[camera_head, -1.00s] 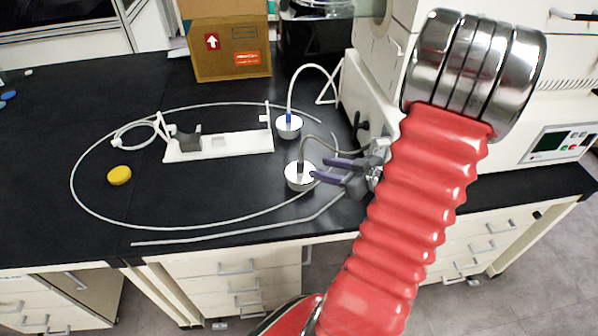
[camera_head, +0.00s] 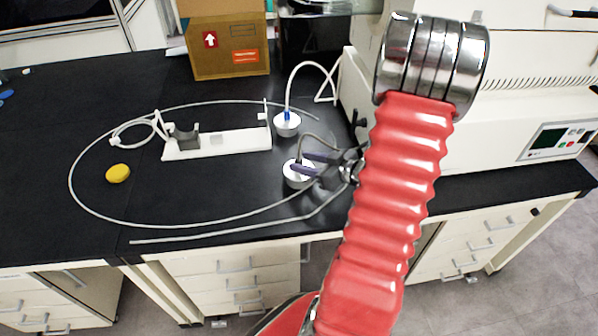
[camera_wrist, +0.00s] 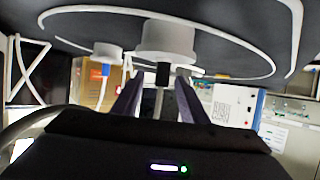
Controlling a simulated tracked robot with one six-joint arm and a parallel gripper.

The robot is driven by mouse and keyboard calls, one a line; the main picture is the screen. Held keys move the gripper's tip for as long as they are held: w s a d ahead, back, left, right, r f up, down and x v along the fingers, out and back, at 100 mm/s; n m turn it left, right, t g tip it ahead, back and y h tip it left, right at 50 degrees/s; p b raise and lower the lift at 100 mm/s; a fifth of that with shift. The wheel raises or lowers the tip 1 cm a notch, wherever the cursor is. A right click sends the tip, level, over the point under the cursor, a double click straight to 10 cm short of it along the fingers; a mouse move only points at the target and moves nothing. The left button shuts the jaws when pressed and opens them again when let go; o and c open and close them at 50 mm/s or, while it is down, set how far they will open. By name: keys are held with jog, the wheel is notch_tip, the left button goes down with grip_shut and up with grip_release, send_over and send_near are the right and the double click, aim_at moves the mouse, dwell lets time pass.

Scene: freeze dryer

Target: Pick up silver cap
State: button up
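Two silver caps with tubes stand on the black bench. The nearer silver cap (camera_head: 293,182) has a dark connector and a grey tube; the farther silver cap (camera_head: 287,127) has a blue connector and a white tube. My gripper (camera_head: 299,161) reaches in from the right with its purple fingers at the top of the nearer cap, partly hiding it. In the wrist view, which is upside down, the nearer cap (camera_wrist: 167,38) and its dark connector lie between and beyond the open fingers (camera_wrist: 160,78). Whether they touch it I cannot tell.
A white stand (camera_head: 225,144) with a grey holder sits left of the caps. A yellow cap (camera_head: 118,173) lies farther left. A long thin tube (camera_head: 160,222) loops around them. A cardboard box (camera_head: 229,50) stands behind, and a white machine (camera_head: 530,90) is on the right.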

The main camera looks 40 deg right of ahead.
jog(key=shift+w+f, duration=0.2)
jog(key=shift+w, duration=0.35)
jog(key=shift+a, duration=0.1)
jog(key=shift+x, duration=2.6)
jog(key=shift+a, duration=0.15)
grip_shut()
